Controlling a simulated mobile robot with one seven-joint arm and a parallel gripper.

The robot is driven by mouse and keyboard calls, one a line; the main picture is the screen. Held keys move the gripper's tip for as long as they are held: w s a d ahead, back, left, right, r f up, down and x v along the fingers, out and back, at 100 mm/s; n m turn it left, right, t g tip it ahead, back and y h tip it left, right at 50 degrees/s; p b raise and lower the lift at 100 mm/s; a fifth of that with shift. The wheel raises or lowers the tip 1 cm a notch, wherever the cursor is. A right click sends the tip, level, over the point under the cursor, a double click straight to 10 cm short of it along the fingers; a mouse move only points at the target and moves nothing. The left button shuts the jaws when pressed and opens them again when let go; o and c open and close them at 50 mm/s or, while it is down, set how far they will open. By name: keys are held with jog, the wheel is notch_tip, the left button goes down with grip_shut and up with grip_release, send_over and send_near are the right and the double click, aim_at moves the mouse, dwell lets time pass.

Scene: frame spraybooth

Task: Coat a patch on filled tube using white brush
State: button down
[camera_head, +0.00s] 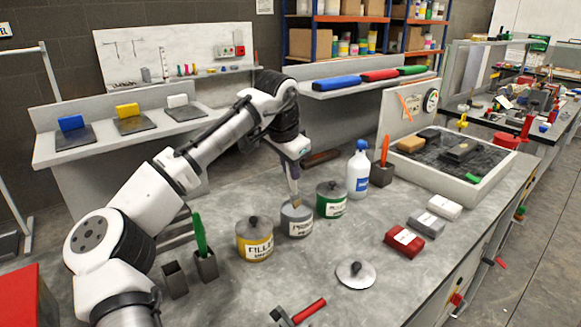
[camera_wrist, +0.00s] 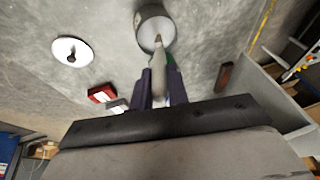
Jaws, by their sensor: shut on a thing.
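My gripper (camera_head: 292,162) is shut on the white brush (camera_head: 294,186), which points down at the grey pot (camera_head: 297,226) on the bench. In the wrist view the white brush (camera_wrist: 158,66) sits between the fingers, with its tip over the grey pot (camera_wrist: 150,30). The bristles are at the pot's open top; I cannot tell how deep they reach. A loose lid with a dark knob (camera_head: 355,273) lies on the bench in front; the lid also shows in the wrist view (camera_wrist: 82,45). I cannot pick out the filled tube.
A yellow filler pot (camera_head: 254,241) and a green pot (camera_head: 331,200), both lidded, flank the grey pot closely. A white bottle (camera_head: 358,172) and an orange-handled tool (camera_head: 384,150) stand behind. A green-handled brush (camera_head: 199,234) stands in a holder at left.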

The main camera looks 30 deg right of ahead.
jog(key=shift+f, duration=0.55)
dwell(1.1)
jog(key=shift+r, duration=0.15)
notch_tip(320, 180, up, 7)
jog(key=p, duration=0.7)
dwell(0.8)
